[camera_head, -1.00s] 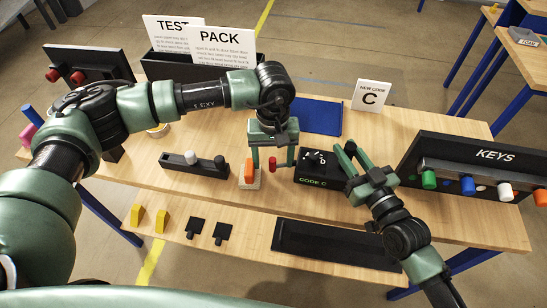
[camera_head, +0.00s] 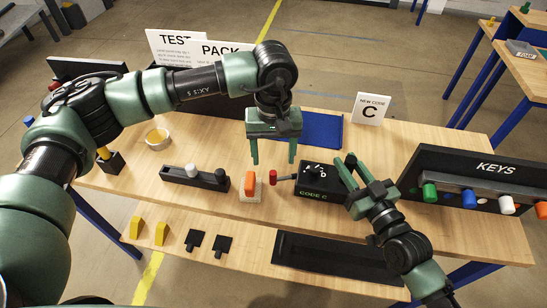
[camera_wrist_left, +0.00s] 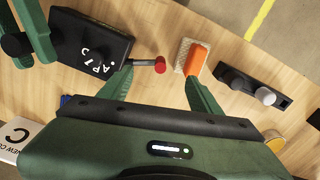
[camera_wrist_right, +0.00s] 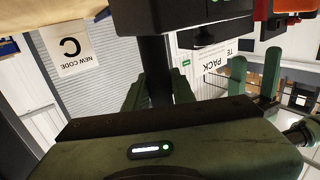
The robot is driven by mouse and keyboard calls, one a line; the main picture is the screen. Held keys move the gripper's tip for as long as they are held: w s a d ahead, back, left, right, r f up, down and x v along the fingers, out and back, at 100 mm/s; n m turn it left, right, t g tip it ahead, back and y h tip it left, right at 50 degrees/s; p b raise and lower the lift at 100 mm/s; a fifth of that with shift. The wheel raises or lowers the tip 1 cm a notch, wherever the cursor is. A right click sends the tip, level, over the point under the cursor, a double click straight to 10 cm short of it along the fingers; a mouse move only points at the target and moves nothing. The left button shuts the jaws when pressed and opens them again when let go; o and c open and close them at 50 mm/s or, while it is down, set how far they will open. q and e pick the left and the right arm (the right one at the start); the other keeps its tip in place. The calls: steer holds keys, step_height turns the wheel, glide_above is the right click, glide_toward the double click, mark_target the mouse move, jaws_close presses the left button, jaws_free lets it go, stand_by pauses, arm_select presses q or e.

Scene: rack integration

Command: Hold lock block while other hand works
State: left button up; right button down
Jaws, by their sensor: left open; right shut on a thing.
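The black lock block (camera_head: 318,182), marked CODE C, sits on the table with white marks on top. A short lever with a red knob (camera_head: 273,177) sticks out of its left side. My right gripper (camera_head: 347,168) is shut on the block at its right end; in the right wrist view a dark part (camera_wrist_right: 155,75) lies between the fingers. My left gripper (camera_head: 273,161) is open and empty, pointing down above and behind the red knob. In the left wrist view the knob (camera_wrist_left: 160,65) shows between the spread fingers, apart from them.
An orange piece (camera_head: 250,183) stands on a pale pad left of the knob. A black holder (camera_head: 195,178) with a white peg is further left. The KEYS rack (camera_head: 480,180) with coloured knobs stands right.

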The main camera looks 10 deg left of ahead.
arm_select(q)
steer(key=shift+r, duration=0.15)
arm_select(e)
steer(key=shift+f, duration=0.2)
steer(key=c, duration=1.1)
jaws_free()
arm_select(q)
step_height(320, 180, up, 12)
arm_select(e)
steer(key=shift+r, duration=0.1)
steer(key=v, duration=1.2)
arm_select(q)
steer(key=shift+f, duration=0.2)
